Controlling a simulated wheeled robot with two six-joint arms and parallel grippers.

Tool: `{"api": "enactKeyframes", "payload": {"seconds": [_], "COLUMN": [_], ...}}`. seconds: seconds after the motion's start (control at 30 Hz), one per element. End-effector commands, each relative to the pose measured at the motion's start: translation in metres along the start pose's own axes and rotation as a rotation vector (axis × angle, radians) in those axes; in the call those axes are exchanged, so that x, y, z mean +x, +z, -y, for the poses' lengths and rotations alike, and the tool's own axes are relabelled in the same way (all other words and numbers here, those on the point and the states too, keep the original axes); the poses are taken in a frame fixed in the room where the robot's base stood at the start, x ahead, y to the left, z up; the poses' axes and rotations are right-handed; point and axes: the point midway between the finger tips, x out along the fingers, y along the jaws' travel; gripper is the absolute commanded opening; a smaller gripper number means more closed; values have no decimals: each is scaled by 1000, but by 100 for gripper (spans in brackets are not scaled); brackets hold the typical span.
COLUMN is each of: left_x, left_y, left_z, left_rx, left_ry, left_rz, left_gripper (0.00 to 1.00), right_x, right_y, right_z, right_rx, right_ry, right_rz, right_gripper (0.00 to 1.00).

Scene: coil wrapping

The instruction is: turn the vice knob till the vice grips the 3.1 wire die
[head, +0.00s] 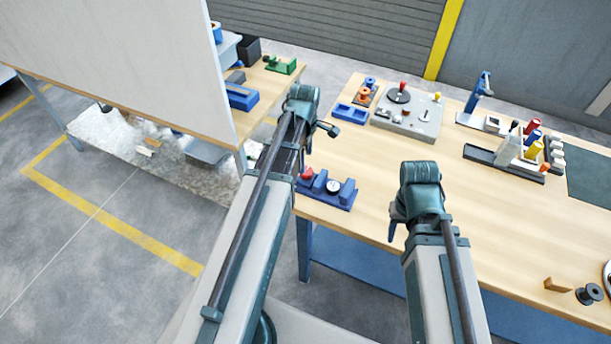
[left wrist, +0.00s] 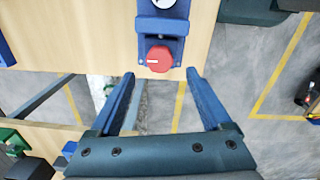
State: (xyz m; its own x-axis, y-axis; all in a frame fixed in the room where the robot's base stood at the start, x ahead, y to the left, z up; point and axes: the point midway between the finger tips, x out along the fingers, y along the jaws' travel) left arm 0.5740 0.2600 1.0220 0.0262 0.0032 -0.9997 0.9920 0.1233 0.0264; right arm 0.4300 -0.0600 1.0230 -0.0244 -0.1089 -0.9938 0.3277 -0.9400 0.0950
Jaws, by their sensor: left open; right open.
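The blue vice (head: 326,190) stands at the near left corner of the wooden bench. Its red knob (head: 307,174) faces left, and a round white-faced die (head: 333,187) sits between its blue blocks. The left wrist view shows the red knob (left wrist: 159,59) with a white mark, part of the vice (left wrist: 161,24), and the die's edge (left wrist: 167,3). My left gripper (left wrist: 160,73) is open and empty, its two blue fingers spread to either side, with the knob just beyond their tips. My right gripper (head: 397,218) is open over the bench's front edge; its fingers are partly hidden.
Behind are a blue tray (head: 350,112), a grey panel with a red-topped lever (head: 405,114) and a stand with coloured cylinders (head: 522,148). A dark spool (head: 589,293) lies at the near right. A side bench (head: 262,80) stands at left. The bench middle is clear.

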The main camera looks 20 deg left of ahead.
Motion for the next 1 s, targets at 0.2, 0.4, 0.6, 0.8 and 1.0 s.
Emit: {"api": "enactKeyframes", "payload": {"seconds": [0.2, 0.4, 0.6, 0.8, 1.0], "left_x": [38, 56, 58, 57, 57], "left_y": [0, 0, 0, 0, 0], "left_z": [0, 0, 0, 0, 0], "left_rx": [0, 0, 0, 0, 0], "left_ry": [0, 0, 0, 0, 0], "left_rz": [0, 0, 0, 0, 0], "left_gripper": [82, 82, 82, 75, 39], "right_x": [38, 56, 57, 57, 57], "right_y": [-2, -3, -3, -3, -3], "right_z": [4, 5, 6, 5, 5], "right_rx": [1, 2, 2, 2, 2], "right_ry": [0, 0, 0, 0, 0], "right_rz": [0, 0, 0, 0, 0], "right_gripper": [50, 50, 50, 50, 50]}}
